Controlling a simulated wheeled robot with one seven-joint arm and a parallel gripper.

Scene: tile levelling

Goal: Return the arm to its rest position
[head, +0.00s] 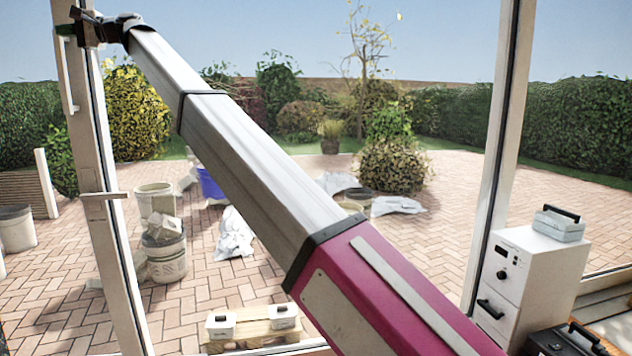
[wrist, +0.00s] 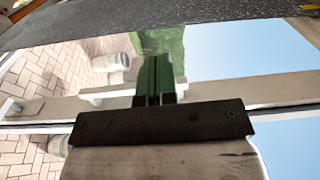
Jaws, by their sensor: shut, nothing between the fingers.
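My arm stretches from the lower right of the head view up to the upper left, magenta near the base and pale grey beyond. My gripper (head: 68,29) is at its far end, beside the top of the white frame post. In the wrist view my gripper (wrist: 154,72) shows two green fingers pressed together with nothing between them. The fingers overlap a white bar in that picture; I cannot tell whether they touch it.
The white frame post (head: 97,165) stands at the left, with a lever handle (head: 103,195). Another post (head: 497,150) stands right. A white drawer cabinet (head: 528,285) carries a grey box (head: 558,226). Buckets (head: 166,250) and bags lie on the brick patio (head: 455,225) outside.

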